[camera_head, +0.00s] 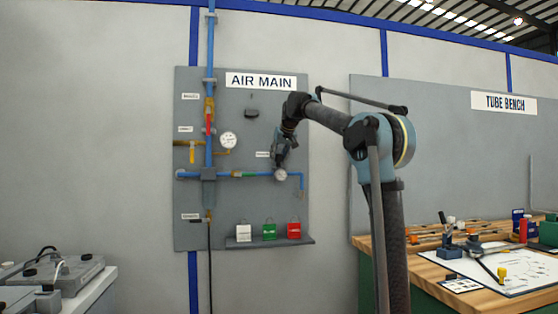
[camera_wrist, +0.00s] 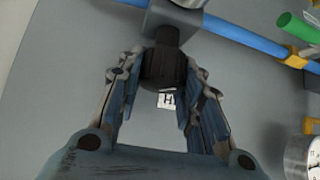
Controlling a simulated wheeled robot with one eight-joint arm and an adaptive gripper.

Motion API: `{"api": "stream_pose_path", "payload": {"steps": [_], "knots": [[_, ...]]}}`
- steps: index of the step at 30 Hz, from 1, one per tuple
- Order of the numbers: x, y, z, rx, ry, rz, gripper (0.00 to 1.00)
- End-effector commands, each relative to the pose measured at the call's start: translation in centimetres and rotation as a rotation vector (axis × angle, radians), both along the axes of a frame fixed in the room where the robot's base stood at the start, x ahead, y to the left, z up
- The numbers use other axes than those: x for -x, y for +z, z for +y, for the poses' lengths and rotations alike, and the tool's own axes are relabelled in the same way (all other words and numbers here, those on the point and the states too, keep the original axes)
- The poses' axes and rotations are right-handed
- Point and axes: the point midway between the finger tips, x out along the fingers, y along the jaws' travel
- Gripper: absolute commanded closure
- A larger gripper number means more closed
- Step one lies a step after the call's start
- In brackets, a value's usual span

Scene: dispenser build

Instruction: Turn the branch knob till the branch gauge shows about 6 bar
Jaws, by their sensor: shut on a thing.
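My gripper (camera_head: 280,158) reaches down the right part of the AIR MAIN board. In the wrist view its two fingers (camera_wrist: 163,82) stand on either side of the dark branch knob (camera_wrist: 165,62) and are shut on it. The knob sits on a grey regulator body (camera_wrist: 172,18) on the blue branch pipe. In the head view the branch gauge (camera_head: 280,175) is a small white dial just below my gripper; its needle is too small to read. In the head view my gripper hides the knob.
A larger white gauge (camera_head: 229,140) sits upper left of my gripper. The blue branch pipe (camera_head: 262,174) runs sideways on the board. White, green and red tags (camera_head: 269,231) stand on a shelf below. The tube bench (camera_head: 440,262) is at right.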

Motion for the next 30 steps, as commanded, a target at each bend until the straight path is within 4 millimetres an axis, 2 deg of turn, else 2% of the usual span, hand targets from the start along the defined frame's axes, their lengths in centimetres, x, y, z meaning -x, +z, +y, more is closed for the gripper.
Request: {"api": "stream_pose_path", "payload": {"steps": [8,9,12,23,30], "knots": [[0.0,-0.1,-0.1,0.002,0.003,0.001,0.90],[0.0,-0.1,-0.1,0.002,0.003,0.001,0.64],[0.0,0.0,-0.1,0.002,0.003,0.000,0.46],[0.1,0.1,-0.1,0.001,0.004,0.000,0.46],[1.9,2.1,-0.9,0.001,0.004,0.000,0.46]]}}
